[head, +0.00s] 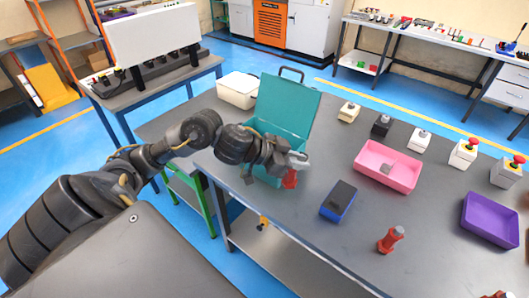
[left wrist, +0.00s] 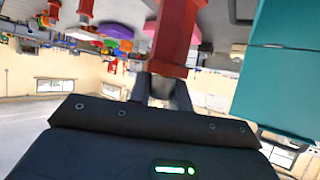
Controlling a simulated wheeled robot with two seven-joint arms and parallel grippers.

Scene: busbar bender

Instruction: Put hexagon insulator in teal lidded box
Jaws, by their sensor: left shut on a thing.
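The teal lidded box (head: 268,172) stands on the grey table with its lid (head: 288,103) raised. It also fills the right side of the left wrist view (left wrist: 285,65). My left gripper (head: 297,163) is shut on a red insulator (head: 290,179), held at the right side of the box's opening in the head view. In the left wrist view my fingers (left wrist: 162,90) grip this red insulator (left wrist: 175,32), which has flat sides. My arm and gripper hide much of the box's inside. My right gripper is not in view.
Another red insulator (head: 390,240) stands on the table's front part. A blue-black block (head: 339,201), a pink tray (head: 388,166) with a grey piece in it and a purple tray (head: 490,219) lie to the right. A cream box (head: 238,90) stands behind the teal box.

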